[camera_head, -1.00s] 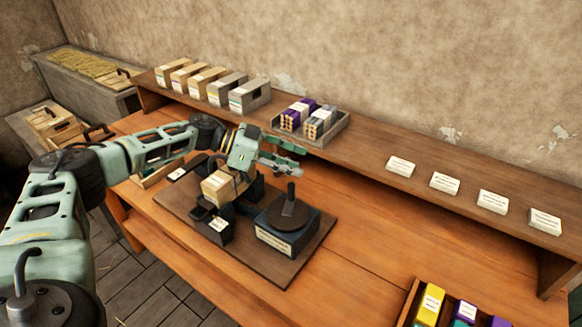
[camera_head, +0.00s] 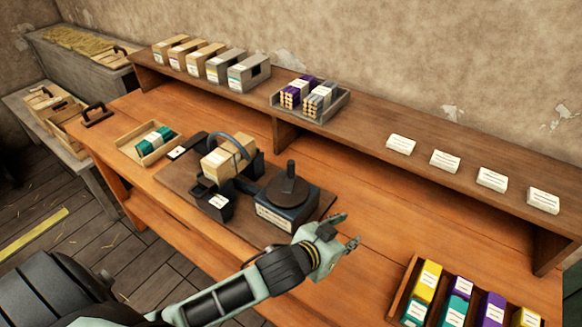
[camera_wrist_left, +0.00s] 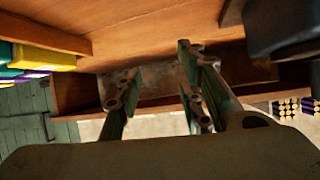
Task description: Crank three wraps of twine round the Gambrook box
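A tan box (camera_head: 222,163) sits on the dark press board (camera_head: 175,178), inside a dark upright ring (camera_head: 247,146). Any twine on it is too small to tell. A dark crank disc (camera_head: 287,194) with an upright knob (camera_head: 291,170) sits on a labelled block (camera_head: 285,215) right of the box. A small black labelled holder (camera_head: 214,205) stands in front of the box. My left gripper (camera_head: 347,231) is open and empty, in front and right of the crank, apart from it. Its spread fingers show in the left wrist view (camera_wrist_left: 160,85). My right gripper is out of view.
A small tray with a green packet (camera_head: 153,138) lies left of the press. A crate of yellow, teal and purple packets (camera_head: 470,300) stands front right. The back shelf holds boxes (camera_head: 205,62), a bundle tray (camera_head: 312,98) and white cards (camera_head: 445,161).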

